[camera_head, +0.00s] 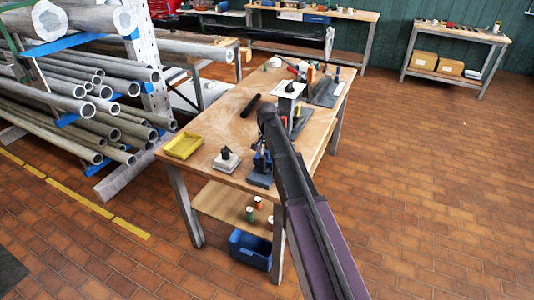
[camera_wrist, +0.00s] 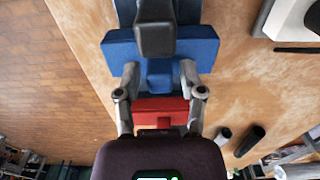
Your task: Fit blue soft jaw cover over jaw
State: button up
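A blue vise-like assembly (camera_head: 262,160) stands on the wooden bench's near side, by the end of my arm. In the wrist view a wide blue block (camera_wrist: 190,47) lies just beyond my fingertips, with a dark grey part over its middle. A narrow blue part (camera_wrist: 160,78) shows between the tips. I cannot tell which blue piece is the soft cover. My gripper (camera_wrist: 159,68) has its two grey fingers apart, with gaps seen beside the narrow part. A red block (camera_wrist: 160,107) shows between the fingers, nearer the palm; whether it touches them is unclear.
On the bench (camera_head: 215,117) are a yellow tray (camera_head: 183,146), a small dark fixture on a pale base (camera_head: 227,159) and a black cylinder (camera_head: 251,106). More tools stand at its far end. A pipe rack (camera_head: 90,100) is at left. Open tiled floor lies right.

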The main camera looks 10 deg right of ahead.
jog(key=shift+r, duration=0.25)
dwell(0.3)
notch_tip(320, 180, up, 8)
jog(key=p, duration=0.8)
jog(key=shift+r+p, duration=0.15)
jog(key=shift+p, duration=0.2)
dwell(0.8)
jog(key=s+f+n+b, duration=0.1)
jog(key=s+n, duration=0.6)
jog(key=s, duration=2.2)
jog(key=shift+a+f+b, duration=0.3)
jog(key=shift+a, duration=0.15)
